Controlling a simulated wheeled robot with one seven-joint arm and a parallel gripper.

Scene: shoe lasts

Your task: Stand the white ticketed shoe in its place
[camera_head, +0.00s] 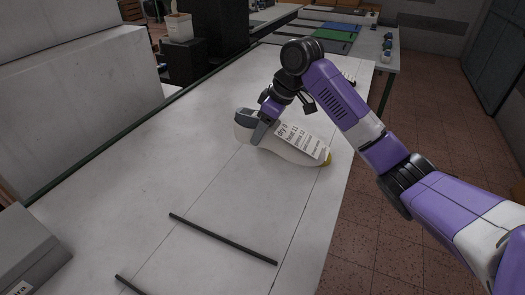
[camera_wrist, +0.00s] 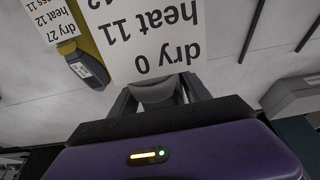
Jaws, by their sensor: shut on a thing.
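Two thin black strips, one long (camera_head: 222,238) and one cut off (camera_head: 130,285), lie on the near bench. A grey box (camera_head: 30,250) stands at the lower left. Another ticket (camera_wrist: 48,22), "dry 27", shows in the wrist view. The bench's right edge drops to tiled floor.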

